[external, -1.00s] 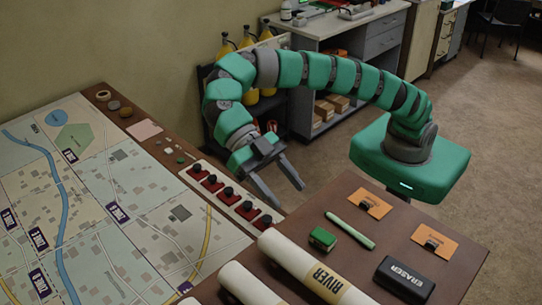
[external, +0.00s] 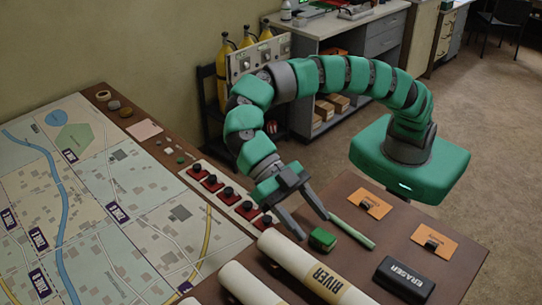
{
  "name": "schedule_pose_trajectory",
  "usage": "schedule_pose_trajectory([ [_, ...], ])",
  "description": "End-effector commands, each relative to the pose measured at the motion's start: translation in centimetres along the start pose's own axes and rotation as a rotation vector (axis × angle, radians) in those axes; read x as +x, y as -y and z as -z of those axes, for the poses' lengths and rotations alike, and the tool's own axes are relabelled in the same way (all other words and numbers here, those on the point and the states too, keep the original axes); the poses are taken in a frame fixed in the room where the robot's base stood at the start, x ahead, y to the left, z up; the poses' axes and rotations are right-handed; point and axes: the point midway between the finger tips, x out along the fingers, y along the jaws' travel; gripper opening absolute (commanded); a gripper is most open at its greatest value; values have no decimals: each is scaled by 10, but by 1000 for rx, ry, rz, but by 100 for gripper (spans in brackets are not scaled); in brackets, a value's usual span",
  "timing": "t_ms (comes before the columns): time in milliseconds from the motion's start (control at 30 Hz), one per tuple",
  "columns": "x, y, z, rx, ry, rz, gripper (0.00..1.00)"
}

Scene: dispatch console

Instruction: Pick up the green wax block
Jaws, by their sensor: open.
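The green wax block (external: 322,240) is a small green box with a pale band, lying on the brown console top (external: 400,220) at the centre right. My gripper (external: 313,228) is open, with its two dark fingers pointing down towards the block. One fingertip is to the left of the block and the other is above and behind it. Nothing is between the fingers that I can see held. I cannot tell the exact height of the fingertips over the surface.
A light green stick (external: 352,232) lies just right of the block. A rolled map marked RIVER (external: 310,268) lies in front of it. A black eraser (external: 404,280) and two orange cards (external: 371,203) lie to the right. A panel of red switches (external: 222,190) is to the left.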

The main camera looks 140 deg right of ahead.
Motion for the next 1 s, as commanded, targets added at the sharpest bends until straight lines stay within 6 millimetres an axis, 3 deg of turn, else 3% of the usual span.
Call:
schedule_pose_trajectory([
  [400, 43, 2, 0, 0, 1, 2, 54],
  [667, 49, 1, -2, -1, 1, -1, 54],
  [700, 49, 1, -2, -1, 1, -1, 51],
  [867, 49, 1, -2, -1, 1, -1, 6],
  [1000, 49, 2, -2, 0, 1, 0, 4],
])
